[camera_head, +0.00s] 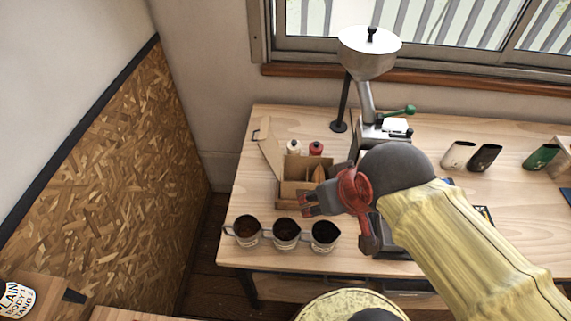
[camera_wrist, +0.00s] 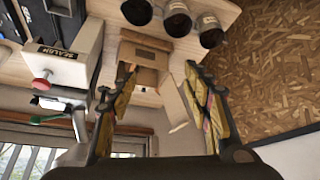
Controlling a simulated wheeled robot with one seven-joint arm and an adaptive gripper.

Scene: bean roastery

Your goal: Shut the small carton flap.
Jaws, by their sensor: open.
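The small cardboard carton (camera_head: 293,192) stands on the wooden table, partly hidden by my gripper. Its flap (camera_head: 268,152) is open, standing up and leaning out to the left, with a small dark tab at its top. My gripper (camera_head: 308,200) is at the carton's right front, and its height above the carton is hard to tell. In the wrist view the carton (camera_wrist: 147,55) shows beyond the fingertips, and the flap (camera_wrist: 173,100) lies between the fingers in the picture. My gripper (camera_wrist: 160,67) is open and holds nothing; I see no clear contact with the flap.
Three dark-filled cups (camera_head: 285,232) stand in front of the carton. Two bottles, one red-topped (camera_head: 316,149), are behind or in it. A grinder with a metal hopper (camera_head: 369,55) stands behind right. Table left of the flap is mostly clear.

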